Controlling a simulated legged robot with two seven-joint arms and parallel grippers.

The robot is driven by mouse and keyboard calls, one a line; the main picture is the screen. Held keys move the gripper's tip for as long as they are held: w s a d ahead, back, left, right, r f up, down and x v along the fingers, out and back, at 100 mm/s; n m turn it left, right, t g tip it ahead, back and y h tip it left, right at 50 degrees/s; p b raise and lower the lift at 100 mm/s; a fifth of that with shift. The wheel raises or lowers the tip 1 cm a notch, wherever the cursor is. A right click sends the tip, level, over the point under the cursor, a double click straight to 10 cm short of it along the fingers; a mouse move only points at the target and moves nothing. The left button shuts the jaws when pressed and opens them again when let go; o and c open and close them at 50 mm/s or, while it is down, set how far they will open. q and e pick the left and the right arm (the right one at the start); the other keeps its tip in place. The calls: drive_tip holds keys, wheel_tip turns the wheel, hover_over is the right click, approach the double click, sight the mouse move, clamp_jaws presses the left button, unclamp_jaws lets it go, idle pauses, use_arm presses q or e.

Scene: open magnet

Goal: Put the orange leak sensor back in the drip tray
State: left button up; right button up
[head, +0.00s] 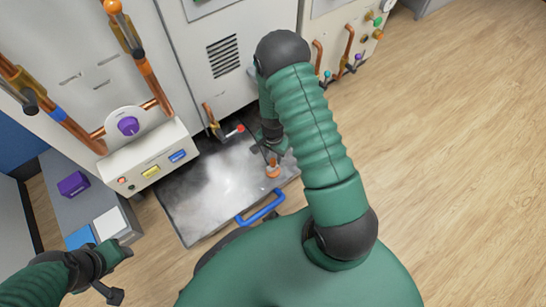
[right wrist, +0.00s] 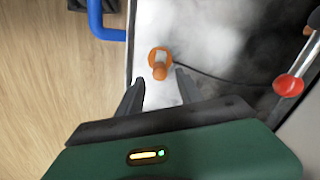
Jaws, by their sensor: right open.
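The orange leak sensor (head: 272,170) is at the drip tray's right part, near its front edge. In the right wrist view the sensor (right wrist: 159,64) has an orange round base, a pale patch and a stub, with a dark cable running right. The drip tray (head: 205,195) is a wide grey metal tray on the floor with a blue handle (head: 262,208). My right gripper (head: 268,149) is open above the tray. In the right wrist view its fingertips (right wrist: 158,88) are apart and empty, with the sensor just beyond the gap. My left gripper (head: 118,273) is open and empty at lower left.
White cabinets with copper pipes stand behind the tray. A red-tipped lever (head: 239,129) juts over the tray's back; it also shows in the right wrist view (right wrist: 288,86). A grey bench (head: 82,210) with a purple box (head: 73,184) is at left. Wood floor at right is clear.

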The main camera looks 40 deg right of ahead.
wheel_tip(320, 180, up, 2)
drive_tip(key=shift+r+p, duration=0.25)
drive_tip(key=shift+p, duration=0.1)
drive_tip(key=s+a+r+n+t, duration=0.1)
drive_tip(key=a+r+n, duration=0.3)
drive_tip(key=r, duration=0.3)
drive_tip(key=s+a+r+n, duration=0.2)
drive_tip(key=a+r+n, duration=0.3)
drive_tip(key=r, duration=0.3)
drive_tip(key=s+a+r+n+t, duration=0.1)
drive_tip(key=a+r+n, duration=0.3)
drive_tip(key=r, duration=0.4)
drive_tip(key=shift+s+a+n+t, duration=0.3)
drive_tip(key=shift+s+a+n, duration=0.1)
drive_tip(key=shift+n, duration=0.5)
